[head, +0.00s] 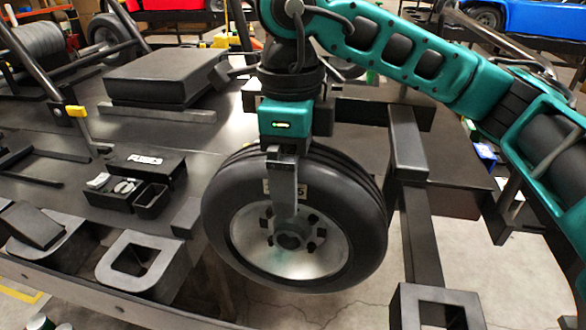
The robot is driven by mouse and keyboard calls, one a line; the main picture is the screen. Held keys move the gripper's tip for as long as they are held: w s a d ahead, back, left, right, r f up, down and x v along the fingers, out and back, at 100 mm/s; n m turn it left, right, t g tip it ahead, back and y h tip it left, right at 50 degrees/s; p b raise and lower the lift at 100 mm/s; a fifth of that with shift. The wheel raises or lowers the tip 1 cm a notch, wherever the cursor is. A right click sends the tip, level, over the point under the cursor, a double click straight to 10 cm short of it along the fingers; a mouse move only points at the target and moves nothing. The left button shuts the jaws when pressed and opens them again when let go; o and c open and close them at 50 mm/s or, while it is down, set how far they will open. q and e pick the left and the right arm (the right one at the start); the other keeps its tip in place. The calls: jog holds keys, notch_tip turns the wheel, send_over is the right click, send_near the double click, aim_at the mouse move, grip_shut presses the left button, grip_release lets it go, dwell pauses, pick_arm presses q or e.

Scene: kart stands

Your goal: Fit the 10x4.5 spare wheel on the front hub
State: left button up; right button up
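The spare wheel (358,205) stands upright in the middle of the head view, with a black tyre and a silver rim facing me. A pale label on its sidewall is partly covered, so only its end, with a 5, shows. My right gripper (284,190) reaches down over the top of the tyre. One finger lies across the front of the wheel down towards its centre; the other is hidden behind it. The gripper appears shut on the wheel. Dark bolt-like pieces ring the wheel's centre. The front hub is not clearly visible, and I cannot tell if the wheel sits on it. My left gripper is out of view.
A dark workbench (200,135) carries a black box (165,75), an open fuses box (150,162) and grey holders (165,262) along its front edge. A black metal frame (420,230) stands close right of the wheel.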

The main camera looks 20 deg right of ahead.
jog(key=shift+w+d+r, duration=0.1)
jog(key=shift+w+r, duration=0.05)
jog(key=shift+r, duration=0.05)
jog(key=o, duration=1.7)
jog(key=shift+f, duration=0.15)
notch_tip(320, 180, up, 8)
jog(key=p, duration=0.5)
jog(key=shift+p, duration=0.3)
